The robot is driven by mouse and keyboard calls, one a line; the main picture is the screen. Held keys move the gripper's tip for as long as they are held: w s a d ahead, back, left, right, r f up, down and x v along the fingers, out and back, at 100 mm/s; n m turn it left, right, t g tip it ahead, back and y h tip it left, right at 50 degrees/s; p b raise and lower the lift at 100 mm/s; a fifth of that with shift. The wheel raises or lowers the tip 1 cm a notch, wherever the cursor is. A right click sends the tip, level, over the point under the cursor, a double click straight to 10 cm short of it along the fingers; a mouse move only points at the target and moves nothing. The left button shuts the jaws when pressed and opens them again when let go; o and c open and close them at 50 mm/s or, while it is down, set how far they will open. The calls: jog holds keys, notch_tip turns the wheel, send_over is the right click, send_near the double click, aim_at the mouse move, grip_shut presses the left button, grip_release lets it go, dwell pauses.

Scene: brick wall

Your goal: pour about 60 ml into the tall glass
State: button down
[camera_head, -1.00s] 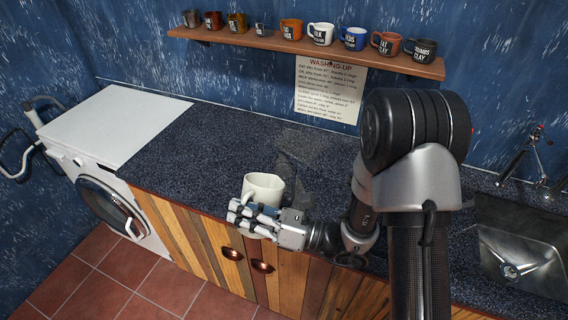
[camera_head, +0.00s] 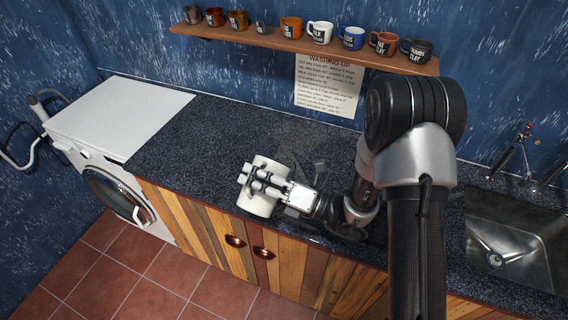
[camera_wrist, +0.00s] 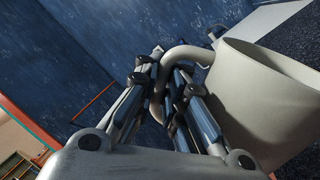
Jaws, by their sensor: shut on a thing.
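A white mug (camera_head: 258,206) is in my gripper (camera_head: 250,178) at the front of the dark counter. My fingers cross the mug's side in the head view. In the wrist view the mug (camera_wrist: 265,105) is at the right, with its curved handle between my closed fingers (camera_wrist: 165,75). Its rim looks tilted in that view, and no liquid shows inside. A faint, clear shape (camera_head: 291,146) stands out behind the mug, near my wrist. It may be the tall glass, but I cannot tell its outline or contents.
A speckled dark counter (camera_head: 200,140) is mostly clear at the left. A white washing machine (camera_head: 115,115) stands at the left end, and a metal sink (camera_head: 510,235) at the right. Several mugs stand on a wall shelf (camera_head: 290,44) above a paper notice (camera_head: 328,88).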

aim_at(249, 192)
jog(key=shift+w+d+r+m+p, duration=0.15)
jog(key=shift+w+r+m+p, duration=0.1)
jog(key=shift+r+m+p, duration=0.15)
jog(key=shift+w+d+r+m+t, duration=0.2)
jog(key=shift+w+r+m+t, duration=0.15)
jog(key=shift+r+m+t, duration=0.05)
jog(key=shift+w+d+r+m+p, duration=0.3)
jog(key=shift+w+r+m+p, duration=0.35)
jog(key=shift+m+p, duration=0.2)
dwell(1.6)
jog(key=s+f+n+b, duration=0.1)
jog(key=s+a+f+n+b, duration=0.1)
jog(key=f+n+b, duration=0.1)
jog(key=s+f+n+b, duration=0.1)
jog(key=f, duration=0.1)
jog(key=shift+a+n+g+b, duration=0.3)
jog(key=shift+n+g, duration=0.05)
jog(key=shift+g, duration=0.05)
jog(key=shift+r, duration=0.15)
jog(key=shift+s+a+f+n+b, duration=0.2)
jog(key=shift+s+f+n+b, duration=0.4)
jog(key=shift+f+n+b, duration=0.3)
dwell(0.6)
